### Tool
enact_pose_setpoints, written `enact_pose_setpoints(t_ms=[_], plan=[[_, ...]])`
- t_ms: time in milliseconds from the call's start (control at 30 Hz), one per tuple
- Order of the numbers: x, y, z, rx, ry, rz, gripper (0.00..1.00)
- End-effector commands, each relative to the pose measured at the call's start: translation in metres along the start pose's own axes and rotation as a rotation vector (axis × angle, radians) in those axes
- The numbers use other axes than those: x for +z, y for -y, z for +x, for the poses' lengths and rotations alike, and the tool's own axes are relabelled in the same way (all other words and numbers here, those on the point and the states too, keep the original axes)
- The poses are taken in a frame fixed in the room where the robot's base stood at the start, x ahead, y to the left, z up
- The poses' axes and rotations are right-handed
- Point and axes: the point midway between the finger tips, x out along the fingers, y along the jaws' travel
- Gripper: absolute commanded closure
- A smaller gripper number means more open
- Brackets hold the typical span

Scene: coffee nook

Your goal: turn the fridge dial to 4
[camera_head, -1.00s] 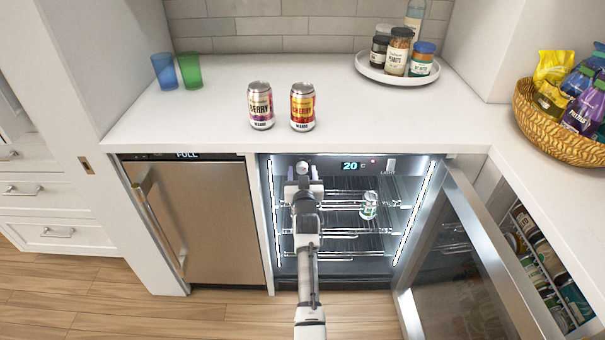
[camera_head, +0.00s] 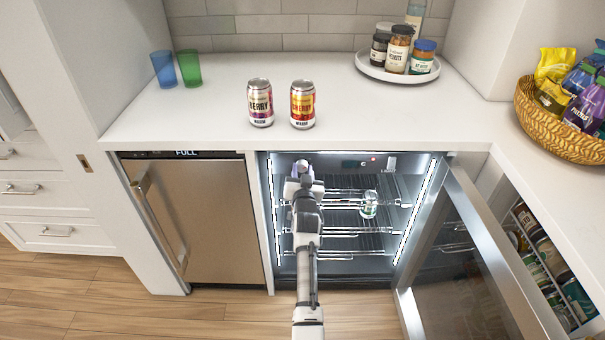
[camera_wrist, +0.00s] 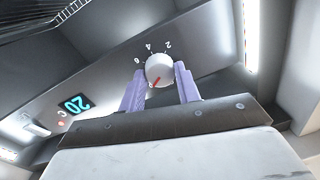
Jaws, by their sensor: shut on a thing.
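The fridge dial (camera_wrist: 160,69) is a round white knob with a red pointer line on the panel inside the open fridge. In the wrist view the panel appears turned over, and the pointer runs to the lower left of the knob. The marks 2 and 4 show above the knob, with another mark at its upper left; the pointer is away from the 4. My gripper (camera_wrist: 160,88) has its two lavender fingers on either side of the knob, shut on it. In the head view my gripper (camera_head: 303,172) is at the fridge's upper left and hides the dial.
A lit display (camera_wrist: 75,103) reading 20 is beside the dial. The fridge door (camera_head: 500,255) stands open at right. Two cherry cans (camera_head: 260,103) (camera_head: 302,104) stand on the counter (camera_head: 210,110) above.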

Motion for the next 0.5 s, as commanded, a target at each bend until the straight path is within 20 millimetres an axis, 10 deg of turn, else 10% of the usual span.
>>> enact_pose_setpoints(t_ms=[500], plan=[[0.0009,0.0006,-0.0003,0.000,-0.022,0.489,0.90]])
